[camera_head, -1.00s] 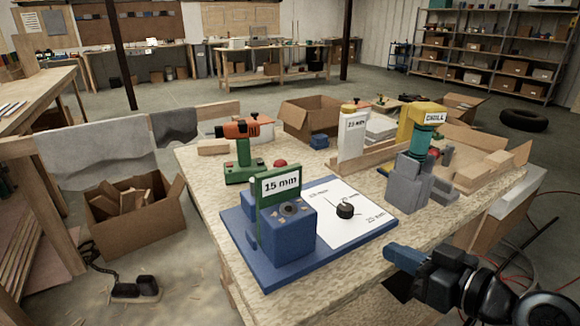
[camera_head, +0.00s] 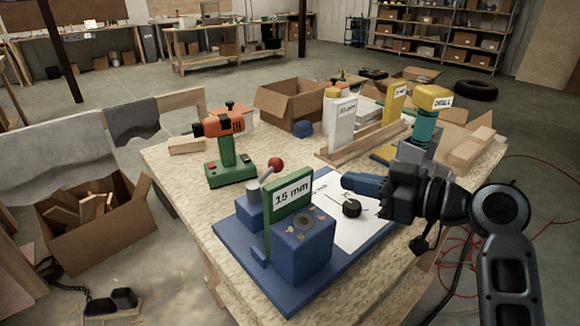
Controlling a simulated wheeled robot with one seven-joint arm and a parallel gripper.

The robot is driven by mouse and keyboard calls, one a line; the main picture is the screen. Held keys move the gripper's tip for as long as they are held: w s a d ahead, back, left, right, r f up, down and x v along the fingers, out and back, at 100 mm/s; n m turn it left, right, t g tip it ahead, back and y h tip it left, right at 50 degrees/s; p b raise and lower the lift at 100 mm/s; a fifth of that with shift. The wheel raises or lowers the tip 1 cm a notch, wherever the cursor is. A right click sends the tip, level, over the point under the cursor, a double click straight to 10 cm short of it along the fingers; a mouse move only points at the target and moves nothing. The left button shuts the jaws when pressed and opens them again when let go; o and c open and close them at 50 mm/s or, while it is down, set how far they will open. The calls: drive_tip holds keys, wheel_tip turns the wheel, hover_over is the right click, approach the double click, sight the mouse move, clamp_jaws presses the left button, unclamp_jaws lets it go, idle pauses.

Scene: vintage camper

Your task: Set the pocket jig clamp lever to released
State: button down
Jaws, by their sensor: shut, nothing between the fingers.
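The pocket jig is a blue block (camera_head: 303,245) with a green upright plate (camera_head: 268,236) labelled "15 mm", on a blue base board (camera_head: 232,240). My gripper (camera_head: 346,182) has blue fingers, shut and empty. In the picture it is to the right of the red knob, apart from it, over the white card with the black dial knob (camera_head: 351,208).
An orange and green drill (camera_head: 226,148) stands left of the lever. A white block (camera_head: 341,124), a yellow block (camera_head: 393,103) and a teal tool with yellow top (camera_head: 427,120) stand at the back right. A cardboard box (camera_head: 291,102) is behind. The tabletop's left front is clear.

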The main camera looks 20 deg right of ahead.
sight(282, 167)
drive_tip(key=p+x, duration=0.3)
drive_tip(key=x, duration=0.9)
drive_tip(key=shift+w+a+r, duration=0.1)
drive_tip(key=shift+w+a, duration=0.15)
drive_tip(key=shift+w, duration=0.05)
drive_tip(key=shift+w+a+f, duration=0.25)
drive_tip(key=shift+w+a, duration=0.05)
drive_tip(key=shift+w, duration=0.25)
drive_tip(key=shift+w+y, duration=0.1)
drive_tip(key=shift+y, duration=0.2)
